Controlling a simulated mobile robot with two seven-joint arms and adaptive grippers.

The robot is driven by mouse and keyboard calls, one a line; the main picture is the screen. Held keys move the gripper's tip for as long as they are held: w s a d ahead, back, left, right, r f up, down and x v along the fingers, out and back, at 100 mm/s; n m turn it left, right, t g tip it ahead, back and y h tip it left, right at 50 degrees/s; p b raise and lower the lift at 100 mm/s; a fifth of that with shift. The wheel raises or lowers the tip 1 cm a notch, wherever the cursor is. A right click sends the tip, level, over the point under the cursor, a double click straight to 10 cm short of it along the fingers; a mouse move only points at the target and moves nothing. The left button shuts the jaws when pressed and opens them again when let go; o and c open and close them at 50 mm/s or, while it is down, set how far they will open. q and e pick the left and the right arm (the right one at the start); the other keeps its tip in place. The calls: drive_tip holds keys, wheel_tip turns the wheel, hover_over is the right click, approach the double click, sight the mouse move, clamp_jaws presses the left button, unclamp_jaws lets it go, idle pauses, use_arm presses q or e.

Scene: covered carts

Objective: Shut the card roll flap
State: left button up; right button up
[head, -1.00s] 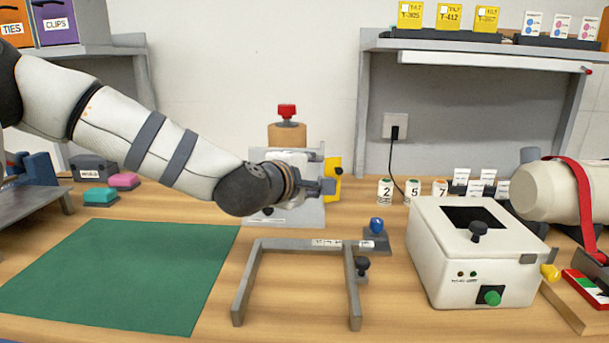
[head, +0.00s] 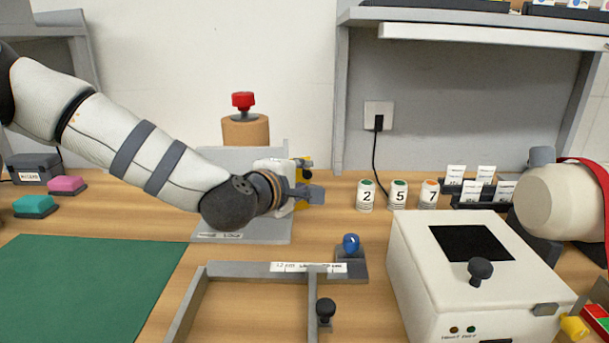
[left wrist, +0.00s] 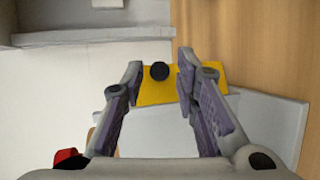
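The card roll (head: 246,131) is a brown upright cylinder with a red knob, behind a light grey plate at the back. A yellow flap (head: 300,200) with a black knob is at the plate's right side, partly hidden by my left gripper (head: 314,193). In the left wrist view the yellow flap (left wrist: 155,92) lies across between the fingers of my left gripper (left wrist: 161,66). Its black knob (left wrist: 160,71) is between the fingertips, with gaps on both sides. The fingers are apart; contact with the flap cannot be told. My right gripper is out of view.
A grey frame (head: 245,270) and a blue-knobbed block (head: 352,262) stand in front. A white box (head: 420,260) with a black knob is at right. Numbered cans (head: 398,195) stand behind. A green mat (head: 90,285) covers the left.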

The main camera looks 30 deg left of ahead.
use_arm(q)
clamp_jaws()
drive_tip(key=shift+w, duration=0.1)
drive_tip(key=n+y, duration=0.2)
drive_tip(key=w+n+g+y, duration=0.1)
drive_tip(key=y, duration=0.1)
drive_tip(key=shift+d+f, duration=0.1)
drive_tip(key=shift+d, duration=0.2)
drive_tip(key=n+y, duration=0.1)
drive_tip(key=w+n+g+y, duration=0.1)
drive_tip(key=n+y, duration=0.1)
drive_tip(key=shift+w+a+f+n+g+y, duration=0.1)
drive_tip(key=shift+w+n+g+y, duration=0.1)
drive_tip(key=shift+n+g+y, duration=0.35)
drive_tip(key=shift+w+n+g+y, duration=0.2)
drive_tip(key=shift+n+g+y, duration=0.25)
drive_tip(key=shift+y, duration=0.1)
drive_tip(key=shift+w+a+n+g+y+b, duration=0.25)
drive_tip(key=shift+n+g+y+b, duration=0.3)
drive_tip(key=shift+n+g, duration=0.5)
drive_tip(key=shift+w+a+n+g+y+b, duration=0.1)
drive_tip(key=shift+w+n+g+y+b, duration=0.25)
drive_tip(key=shift+n+g+y, duration=0.6)
drive_tip(key=shift+w+a+n+g+y+b, duration=0.25)
drive_tip(key=shift+n+g+y+b, duration=0.25)
drive_tip(key=shift+n+g, duration=0.6)
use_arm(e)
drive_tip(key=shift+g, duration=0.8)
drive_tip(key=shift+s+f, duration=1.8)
